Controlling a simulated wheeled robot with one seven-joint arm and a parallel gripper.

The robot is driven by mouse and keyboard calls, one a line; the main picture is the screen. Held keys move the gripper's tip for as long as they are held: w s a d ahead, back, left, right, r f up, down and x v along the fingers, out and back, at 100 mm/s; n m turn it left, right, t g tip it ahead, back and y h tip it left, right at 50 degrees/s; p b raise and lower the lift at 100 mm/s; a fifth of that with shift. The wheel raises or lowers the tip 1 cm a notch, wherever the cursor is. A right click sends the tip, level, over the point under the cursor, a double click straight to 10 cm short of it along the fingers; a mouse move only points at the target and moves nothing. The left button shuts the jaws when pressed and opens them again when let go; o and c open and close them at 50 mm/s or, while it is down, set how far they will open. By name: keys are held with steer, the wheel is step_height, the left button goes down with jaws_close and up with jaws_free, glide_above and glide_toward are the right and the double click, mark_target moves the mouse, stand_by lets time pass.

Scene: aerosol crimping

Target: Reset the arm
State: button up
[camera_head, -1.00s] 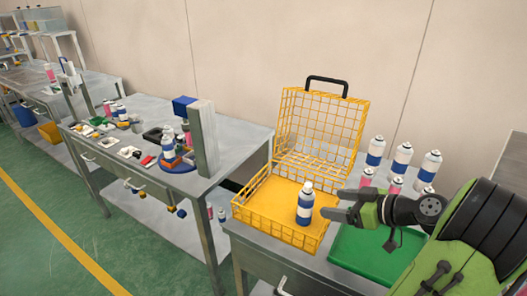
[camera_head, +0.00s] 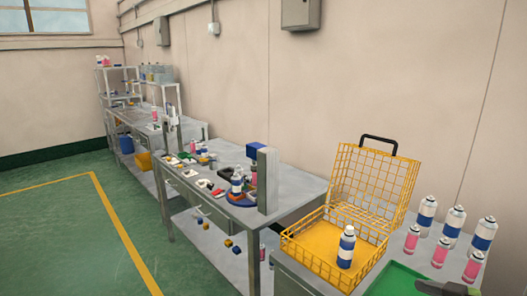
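My gripper (camera_head: 440,288) shows only as a small part at the bottom edge, on the right, over the green mat (camera_head: 395,281). The frame cuts off the rest, so I cannot tell whether its fingers are open or shut. A white and blue aerosol can (camera_head: 346,247) stands upright in the open yellow wire basket (camera_head: 300,258), apart from my gripper. The basket's lid (camera_head: 375,185) is raised against the back, with a black handle on top.
Several white-blue cans (camera_head: 456,221) and pink bottles (camera_head: 473,267) stand right of the basket, close to my gripper. A middle workbench (camera_head: 300,188) holds a crimping station with a grey upright plate (camera_head: 267,180). Green floor (camera_head: 60,230) is free at the left.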

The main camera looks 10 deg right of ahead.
steer(key=w+a+r+g+h+p, duration=0.1)
steer(key=a+r+g+p, duration=0.15)
steer(key=a, duration=0.65)
steer(key=w+a+r+g+p, duration=0.15)
steer(key=a+r+g, duration=0.25)
steer(key=a, duration=0.6)
steer(key=s+a+r+m+h+p, duration=0.1)
steer(key=s+a+r+m+p, duration=0.1)
steer(key=s, duration=0.5)
steer(key=s+a+r+m+h+p, duration=0.1)
steer(key=s+a+r+h+p, duration=0.1)
steer(key=s+a+r+p, duration=0.1)
steer(key=s+a+r, duration=0.1)
steer(key=s+a, duration=0.1)
steer(key=s, duration=0.1)
steer(key=shift+s+m, duration=0.35)
steer(key=shift+m, duration=0.05)
